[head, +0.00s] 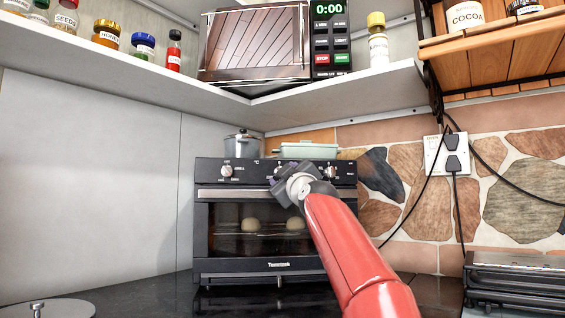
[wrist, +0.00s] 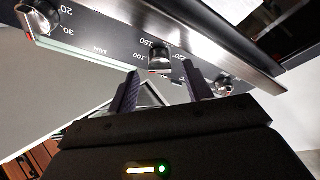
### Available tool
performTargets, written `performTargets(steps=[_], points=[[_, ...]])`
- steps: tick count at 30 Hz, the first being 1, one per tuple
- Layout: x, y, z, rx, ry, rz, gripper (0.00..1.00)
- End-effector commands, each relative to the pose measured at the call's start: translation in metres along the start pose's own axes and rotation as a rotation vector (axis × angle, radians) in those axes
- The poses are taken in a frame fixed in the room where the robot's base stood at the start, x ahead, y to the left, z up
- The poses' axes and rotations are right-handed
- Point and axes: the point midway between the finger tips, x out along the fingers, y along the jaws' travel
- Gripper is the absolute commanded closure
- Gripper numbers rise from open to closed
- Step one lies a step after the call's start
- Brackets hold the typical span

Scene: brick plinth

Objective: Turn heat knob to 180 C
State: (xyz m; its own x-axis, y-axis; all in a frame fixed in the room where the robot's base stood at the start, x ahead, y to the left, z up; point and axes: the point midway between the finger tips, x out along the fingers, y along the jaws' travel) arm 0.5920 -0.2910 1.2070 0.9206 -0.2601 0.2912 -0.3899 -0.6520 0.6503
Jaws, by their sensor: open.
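The heat knob (wrist: 160,58) is a silver and black dial on the oven's front panel, in the upper middle of the wrist view, where the panel appears upside down. The numbers 150 and 100 stand beside it, and a small red mark shows at its edge; the exact setting cannot be read. My gripper (wrist: 160,76) is open, its two dark fingers on either side of the knob, with no clear contact visible. In the head view, my gripper (head: 290,180) is at the middle of the oven's panel and largely hides the heat knob.
The black oven (head: 204,240) stands on a dark counter, with buns behind its glass. Other knobs sit on the left (head: 227,171) and right (head: 330,172) of its panel. A pot (head: 242,146) and a green dish (head: 308,151) rest on top. A shelf (head: 345,92) overhangs it.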

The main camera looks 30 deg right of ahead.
Motion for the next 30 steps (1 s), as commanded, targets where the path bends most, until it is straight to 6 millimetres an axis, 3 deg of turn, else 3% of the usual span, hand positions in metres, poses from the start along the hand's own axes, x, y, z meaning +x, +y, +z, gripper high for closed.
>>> performTargets(steps=[6, 17, 26, 30], points=[[0.019, 0.001, -0.001, 0.001, 0.0, 0.0, 0.5], [0.021, 0.0, 0.0, -0.001, 0.0, 0.0, 0.51], [0.021, -0.001, 0.0, -0.001, 0.0, 0.0, 0.91], [0.021, -0.001, 0.0, 0.002, 0.0, 0.0, 0.93]])
